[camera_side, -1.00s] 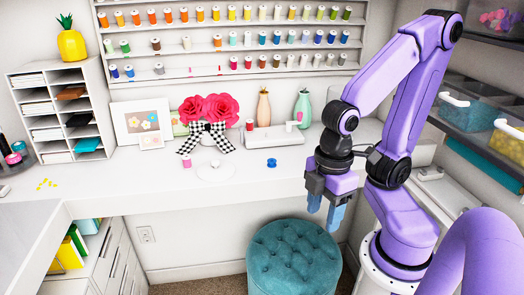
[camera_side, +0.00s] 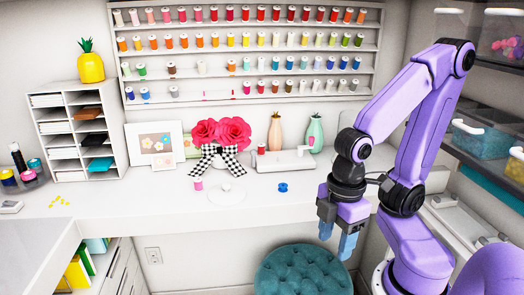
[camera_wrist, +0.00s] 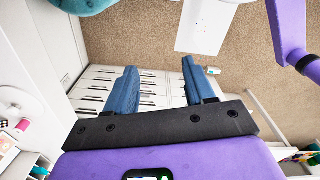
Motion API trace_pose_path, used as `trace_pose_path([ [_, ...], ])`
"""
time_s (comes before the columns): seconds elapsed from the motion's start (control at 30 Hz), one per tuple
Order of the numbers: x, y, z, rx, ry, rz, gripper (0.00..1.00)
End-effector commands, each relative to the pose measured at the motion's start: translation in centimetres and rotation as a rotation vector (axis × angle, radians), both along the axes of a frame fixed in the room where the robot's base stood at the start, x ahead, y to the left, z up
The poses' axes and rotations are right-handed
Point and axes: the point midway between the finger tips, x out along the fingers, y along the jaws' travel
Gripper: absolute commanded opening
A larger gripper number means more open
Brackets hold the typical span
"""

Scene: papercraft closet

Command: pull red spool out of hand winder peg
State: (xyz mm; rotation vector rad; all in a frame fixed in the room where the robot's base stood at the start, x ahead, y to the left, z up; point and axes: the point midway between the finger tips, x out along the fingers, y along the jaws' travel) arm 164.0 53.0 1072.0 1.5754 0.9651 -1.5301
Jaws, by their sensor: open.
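A white hand winder (camera_side: 287,161) stands at the back of the desk. A small red spool (camera_side: 261,149) is upright at its left end; the peg inside it is hidden. A pink-red spool (camera_side: 198,184) stands on the desk in front of the flowers, beside a round white disc (camera_side: 227,194). My gripper (camera_side: 337,238) points down, open and empty, in front of the desk's edge and right of the winder. In the wrist view its blue fingers (camera_wrist: 159,66) are apart with only drawers and floor behind them.
A teal stool (camera_side: 302,272) is below the desk. The front strip of desk is mostly clear.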

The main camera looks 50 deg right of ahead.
Motion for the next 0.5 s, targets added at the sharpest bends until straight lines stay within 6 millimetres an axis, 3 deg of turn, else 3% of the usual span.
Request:
trace_pose_path([
  [0.23,0.0,0.0,0.0,0.000,0.000,0.000,0.54],
  [0.27,0.0,0.0,0.0,0.000,0.000,0.000,0.61],
  [0.33,0.2,0.1,0.1,0.002,-0.001,-0.007,0.61],
  [0.5,2.9,1.1,1.0,0.022,-0.009,-0.096,0.61],
])
